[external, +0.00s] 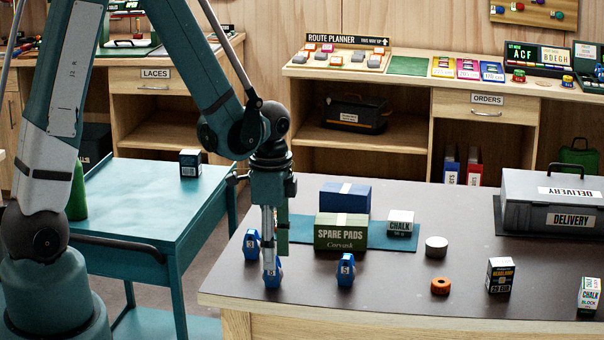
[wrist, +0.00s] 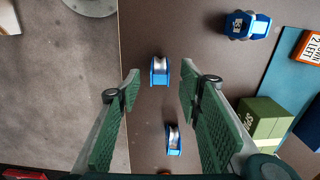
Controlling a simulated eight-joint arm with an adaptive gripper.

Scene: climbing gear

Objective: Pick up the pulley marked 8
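Three small blue pulleys with grey wheels are on the dark table. One (external: 272,274) is directly below my gripper (external: 274,252); in the wrist view this pulley (wrist: 160,72) appears between the fingertips. The third (external: 346,270) is to the right, in front of the green box, and shows lower in the wrist view (wrist: 173,139). Their white digits are too small to read surely. My gripper (wrist: 160,80) is open, fingers pointing down, holding nothing.
The table's front edge is close.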

